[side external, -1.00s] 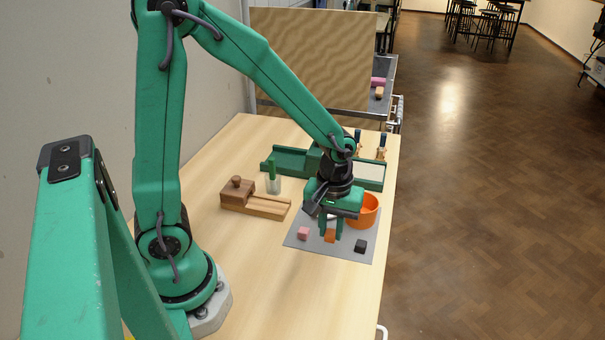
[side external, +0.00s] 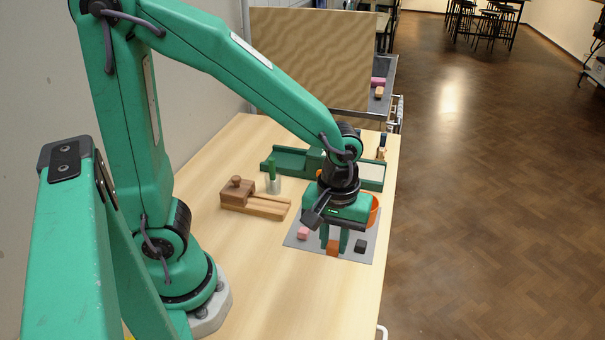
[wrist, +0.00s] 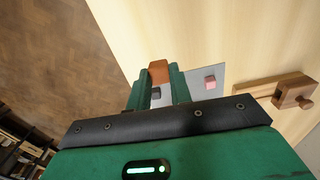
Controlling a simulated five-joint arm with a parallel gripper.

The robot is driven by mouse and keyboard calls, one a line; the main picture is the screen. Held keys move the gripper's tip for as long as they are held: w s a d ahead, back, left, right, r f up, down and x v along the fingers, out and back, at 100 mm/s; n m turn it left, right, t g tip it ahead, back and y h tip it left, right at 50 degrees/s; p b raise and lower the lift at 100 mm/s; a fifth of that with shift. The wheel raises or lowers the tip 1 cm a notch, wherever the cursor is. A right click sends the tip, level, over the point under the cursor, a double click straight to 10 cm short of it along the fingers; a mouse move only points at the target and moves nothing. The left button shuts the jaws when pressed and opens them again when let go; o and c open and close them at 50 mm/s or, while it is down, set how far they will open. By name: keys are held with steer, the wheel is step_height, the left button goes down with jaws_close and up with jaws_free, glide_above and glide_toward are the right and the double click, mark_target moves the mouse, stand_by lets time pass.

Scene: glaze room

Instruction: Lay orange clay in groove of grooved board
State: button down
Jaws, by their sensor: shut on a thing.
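My gripper (side external: 334,245) is shut on the orange clay (side external: 332,249), over the near edge of the grey mat (side external: 352,252). The clay also shows between my fingertips in the wrist view (wrist: 159,70). I cannot tell for sure how far it is above the mat. The grooved board (side external: 268,208) lies on the table left of my gripper, a pale wooden strip with a groove along it. A brown block with a knob (side external: 237,189) sits at its left end. The board shows at the right in the wrist view (wrist: 262,89), apart from my gripper.
A pink piece (side external: 303,233) and a black piece (side external: 361,246) lie on the mat either side of my gripper. An orange pot (side external: 374,211) is partly hidden behind it. A glass with a green tool (side external: 273,182) and a green tray (side external: 290,160) stand behind. The front table is clear.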

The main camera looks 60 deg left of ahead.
steer(key=shift+a, duration=0.1)
stand_by(0.3)
steer(key=a+r, duration=0.2)
steer(key=a, duration=1.4)
steer(key=shift+w+n, duration=0.15)
steer(key=shift+n, duration=0.15)
steer(key=shift+f, duration=0.1)
steer(key=a+f, duration=0.2)
steer(key=a, duration=0.2)
steer(key=a+f, duration=0.2)
steer(key=a, duration=0.1)
steer(key=a+f, duration=0.3)
steer(key=a, duration=0.1)
steer(key=shift+s+a, duration=0.3)
steer(key=shift+f, duration=0.1)
steer(key=shift+f, duration=1.9)
